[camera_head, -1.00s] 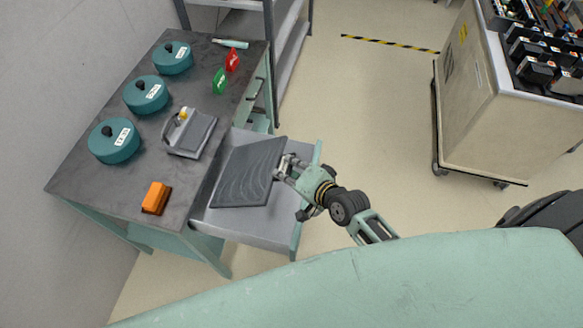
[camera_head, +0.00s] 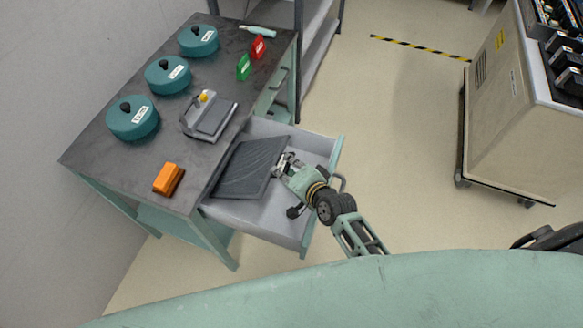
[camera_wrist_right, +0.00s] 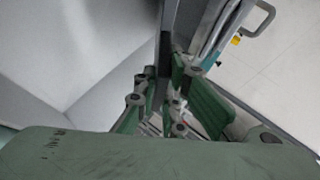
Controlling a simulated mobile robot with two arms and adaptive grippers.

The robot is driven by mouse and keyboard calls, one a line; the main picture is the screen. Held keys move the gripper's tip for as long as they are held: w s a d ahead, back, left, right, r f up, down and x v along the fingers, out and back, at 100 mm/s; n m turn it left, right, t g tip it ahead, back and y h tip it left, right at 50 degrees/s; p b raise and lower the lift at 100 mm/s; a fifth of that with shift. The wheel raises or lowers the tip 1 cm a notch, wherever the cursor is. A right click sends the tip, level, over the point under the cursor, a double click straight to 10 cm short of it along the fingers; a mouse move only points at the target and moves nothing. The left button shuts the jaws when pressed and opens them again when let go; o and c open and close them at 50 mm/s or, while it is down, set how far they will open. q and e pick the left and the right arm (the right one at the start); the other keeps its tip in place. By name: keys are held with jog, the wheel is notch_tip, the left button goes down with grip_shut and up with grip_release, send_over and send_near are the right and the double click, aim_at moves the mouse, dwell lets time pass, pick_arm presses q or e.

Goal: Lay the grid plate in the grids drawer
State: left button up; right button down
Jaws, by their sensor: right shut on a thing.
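The grid plate (camera_head: 245,168) is a dark grey, ridged rectangular plate in the head view. It shows over the open drawer (camera_head: 253,220), inside its outline; I cannot tell whether it touches the drawer floor. My right gripper (camera_head: 283,165) is shut on the plate's right edge. In the right wrist view the gripper (camera_wrist_right: 165,95) has its fingers around the plate's thin dark edge (camera_wrist_right: 166,30), seen nearly edge-on. My left gripper is not in view.
The drawer is pulled out of a dark-topped bench (camera_head: 130,160). On the bench are teal lidded pots (camera_head: 132,117), an orange block (camera_head: 168,178), a grey device (camera_head: 210,117), and red (camera_head: 258,47) and green (camera_head: 243,66) tags. A covered cart (camera_head: 510,110) stands at right; floor between is clear.

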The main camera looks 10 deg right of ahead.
jog(key=shift+w+a+f, duration=0.15)
jog(key=shift+w+a, duration=0.05)
jog(key=shift+a, duration=0.05)
jog(key=c, duration=1.8)
grip_release()
jog(key=shift+o, duration=0.2)
jog(key=shift+s+f, duration=0.1)
jog(key=shift+f, duration=0.05)
jog(key=v, duration=1.2)
